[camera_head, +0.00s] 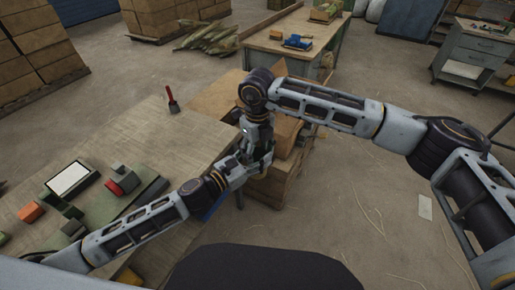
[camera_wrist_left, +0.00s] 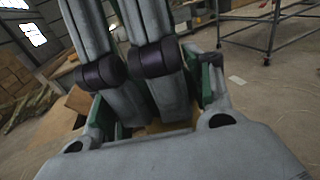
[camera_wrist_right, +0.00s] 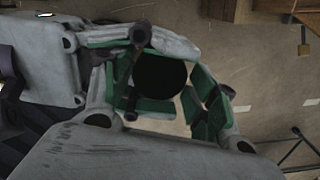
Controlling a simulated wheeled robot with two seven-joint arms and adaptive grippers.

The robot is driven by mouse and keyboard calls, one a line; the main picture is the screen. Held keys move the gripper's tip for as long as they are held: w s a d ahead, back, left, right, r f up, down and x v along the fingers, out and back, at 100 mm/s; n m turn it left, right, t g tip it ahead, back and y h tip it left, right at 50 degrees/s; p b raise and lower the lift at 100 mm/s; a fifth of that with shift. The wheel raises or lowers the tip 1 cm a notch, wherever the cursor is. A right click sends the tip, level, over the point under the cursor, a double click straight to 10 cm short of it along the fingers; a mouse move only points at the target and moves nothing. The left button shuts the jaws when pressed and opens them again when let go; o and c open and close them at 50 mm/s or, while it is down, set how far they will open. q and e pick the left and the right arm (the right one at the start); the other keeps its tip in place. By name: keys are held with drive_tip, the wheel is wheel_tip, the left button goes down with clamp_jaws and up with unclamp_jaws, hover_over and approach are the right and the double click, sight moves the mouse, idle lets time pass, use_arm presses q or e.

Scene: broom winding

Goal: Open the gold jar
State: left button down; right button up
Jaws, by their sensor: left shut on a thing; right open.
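My left gripper (camera_head: 240,168) and right gripper (camera_head: 262,152) meet near the table's right edge in the head view. The jar is mostly hidden there. A small yellowish patch, likely the gold jar (camera_wrist_left: 158,128), shows between the fingers in the left wrist view. My left gripper is shut on it. In the right wrist view a dark round shape (camera_wrist_right: 160,77) lies between the green-padded fingers of my right gripper, which is open around it. I cannot tell if that shape is the jar's lid or its opening.
The wooden table (camera_head: 130,140) holds a tablet (camera_head: 69,179), a red-ended cylinder (camera_head: 115,187), an orange block (camera_head: 31,212) and a red-handled tool (camera_head: 172,102). Cardboard boxes (camera_head: 272,185) stand close beside the grippers. Open floor (camera_head: 360,200) lies to the right.

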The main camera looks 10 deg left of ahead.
drive_tip(key=c, duration=0.7)
drive_tip(key=o, duration=1)
drive_tip(key=shift+r, duration=0.15)
drive_tip(key=shift+r, duration=2.15)
